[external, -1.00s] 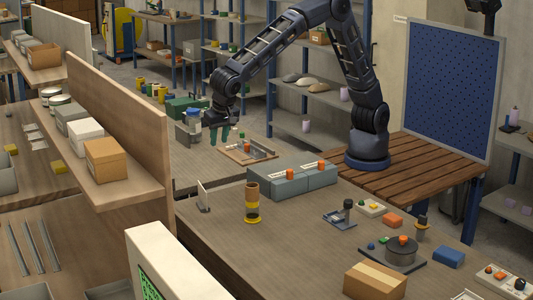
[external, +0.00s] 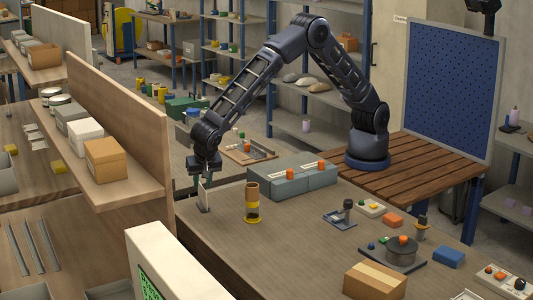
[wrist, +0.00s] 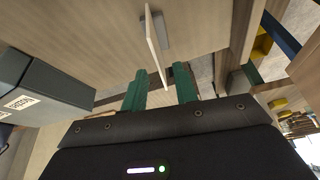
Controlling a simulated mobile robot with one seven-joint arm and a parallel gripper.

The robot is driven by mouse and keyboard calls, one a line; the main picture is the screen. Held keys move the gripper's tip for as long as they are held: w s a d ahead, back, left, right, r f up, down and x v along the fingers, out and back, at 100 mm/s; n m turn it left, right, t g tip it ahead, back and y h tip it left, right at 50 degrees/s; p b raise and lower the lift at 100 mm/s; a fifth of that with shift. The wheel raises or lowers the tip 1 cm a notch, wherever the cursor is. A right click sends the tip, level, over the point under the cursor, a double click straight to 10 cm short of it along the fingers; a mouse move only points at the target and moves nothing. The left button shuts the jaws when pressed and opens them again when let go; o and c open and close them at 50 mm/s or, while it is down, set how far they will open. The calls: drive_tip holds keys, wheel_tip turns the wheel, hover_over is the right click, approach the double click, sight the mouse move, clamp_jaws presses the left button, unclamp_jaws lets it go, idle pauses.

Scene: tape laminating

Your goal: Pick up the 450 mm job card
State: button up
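A thin pale card stands upright in a small grey foot at the bench's left edge; I take it to be the job card (external: 205,192). In the wrist view the card (wrist: 155,45) is seen nearly edge-on, rising from its grey holder (wrist: 153,24). My gripper (external: 204,180) is over the card, pointing down. In the wrist view its two green fingers (wrist: 160,74) are apart, with the card's near end between them. Gaps show on both sides, so the card does not look gripped. The gripper partly hides the card's top in the external view.
A brown and yellow cylinder (external: 252,203) stands just right of the card. Grey boxes (external: 293,178) lie behind it; one (wrist: 40,85) is close at left in the wrist view. A wooden shelf divider (external: 120,140) stands to the left.

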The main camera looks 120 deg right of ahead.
sight(201, 201)
drive_tip(key=shift+x, duration=2.95)
drive_tip(key=shift+a+f, duration=0.1)
drive_tip(key=shift+f, duration=0.15)
clamp_jaws()
